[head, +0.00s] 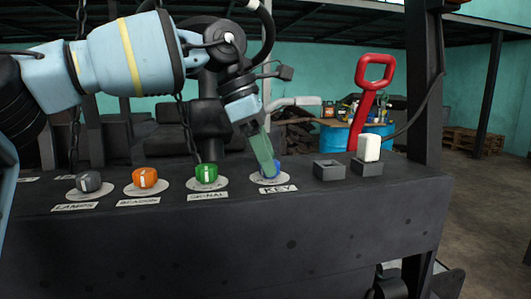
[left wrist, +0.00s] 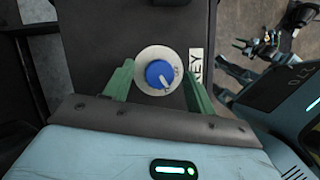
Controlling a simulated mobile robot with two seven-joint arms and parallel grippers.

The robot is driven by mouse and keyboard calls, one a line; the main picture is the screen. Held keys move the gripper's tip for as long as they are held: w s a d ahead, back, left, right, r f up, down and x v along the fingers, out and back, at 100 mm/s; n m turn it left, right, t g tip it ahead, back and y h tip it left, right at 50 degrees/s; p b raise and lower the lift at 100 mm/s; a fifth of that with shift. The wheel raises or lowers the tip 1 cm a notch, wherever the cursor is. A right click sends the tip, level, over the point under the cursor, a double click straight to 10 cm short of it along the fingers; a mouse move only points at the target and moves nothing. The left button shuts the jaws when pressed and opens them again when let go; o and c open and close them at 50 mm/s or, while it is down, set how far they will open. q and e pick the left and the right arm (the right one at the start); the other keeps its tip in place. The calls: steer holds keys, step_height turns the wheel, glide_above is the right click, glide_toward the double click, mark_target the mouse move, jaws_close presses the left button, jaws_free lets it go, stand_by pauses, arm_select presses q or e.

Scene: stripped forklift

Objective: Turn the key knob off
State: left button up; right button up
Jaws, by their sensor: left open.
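The key knob (head: 276,169) is blue and sits on a round pale plate above the label "KEY" on the dark panel (head: 230,235). In the left wrist view the blue knob (left wrist: 159,73) shows with a white pointer mark toward the lower right, near small lettering on its plate. My left gripper (head: 266,160) comes down over the knob from above and hides part of it. In the left wrist view its green fingers (left wrist: 159,82) are open, one on each side of the knob, with gaps between. My right gripper is in neither view.
A green knob (head: 206,173), an orange knob (head: 145,178) and a grey knob (head: 88,181) stand in a row to the left. A dark post (head: 426,90) rises at the right.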

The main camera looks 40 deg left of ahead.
arm_select(q)
steer(key=shift+f, duration=0.1)
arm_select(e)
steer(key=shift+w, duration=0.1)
arm_select(q)
steer(key=c, duration=1)
